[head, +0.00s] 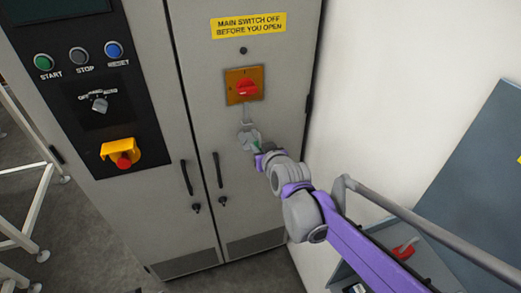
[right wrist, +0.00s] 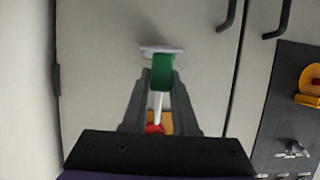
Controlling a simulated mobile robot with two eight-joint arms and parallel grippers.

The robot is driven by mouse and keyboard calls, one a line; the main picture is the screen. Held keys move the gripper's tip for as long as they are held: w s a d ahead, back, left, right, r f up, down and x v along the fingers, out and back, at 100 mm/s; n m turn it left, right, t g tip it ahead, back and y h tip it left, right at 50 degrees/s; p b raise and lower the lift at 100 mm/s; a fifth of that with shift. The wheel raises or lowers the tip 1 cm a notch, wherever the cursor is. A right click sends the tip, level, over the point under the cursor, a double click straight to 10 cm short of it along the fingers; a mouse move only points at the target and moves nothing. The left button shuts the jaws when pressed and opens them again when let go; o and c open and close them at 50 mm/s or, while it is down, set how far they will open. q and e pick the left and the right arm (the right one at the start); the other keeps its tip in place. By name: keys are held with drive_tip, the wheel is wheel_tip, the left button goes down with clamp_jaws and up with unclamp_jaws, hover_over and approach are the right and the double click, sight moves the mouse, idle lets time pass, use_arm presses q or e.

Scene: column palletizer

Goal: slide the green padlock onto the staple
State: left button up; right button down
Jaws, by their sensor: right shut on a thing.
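The green padlock (right wrist: 162,72) is between the fingertips of my right gripper (right wrist: 162,85), which is shut on it. In the head view only a small bit of its green (head: 255,145) shows beside the right gripper. A light grey flat piece (right wrist: 161,50) lies right at the padlock's far end in the right wrist view; it also shows in the head view (head: 246,136). I take it to be the staple's part, but its loop is hidden. I cannot tell whether padlock and staple touch. My left gripper is out of view.
A red rotary switch (head: 246,87) on an orange plate is above, with a narrow grey strip (head: 247,113) below it. Black door handles (head: 218,170) stand out lower left. A grey rail (head: 420,222) and a tray with a red item (head: 405,250) are at the lower right.

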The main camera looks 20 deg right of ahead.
approach(247, 127)
drive_tip(key=shift+w+f+b, duration=0.35)
drive_tip(key=shift+w+f, duration=0.45)
drive_tip(key=shift+f, duration=0.25)
drive_tip(key=shift+w+a, duration=0.15)
drive_tip(key=shift+w, duration=2.15)
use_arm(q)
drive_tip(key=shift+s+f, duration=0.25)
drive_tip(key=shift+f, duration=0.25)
use_arm(e)
drive_tip(key=shift+w+r, duration=0.1)
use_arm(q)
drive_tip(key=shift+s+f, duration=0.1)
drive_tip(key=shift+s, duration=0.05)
use_arm(e)
drive_tip(key=shift+f, duration=0.3)
drive_tip(key=c, duration=0.6)
unclamp_jaws()
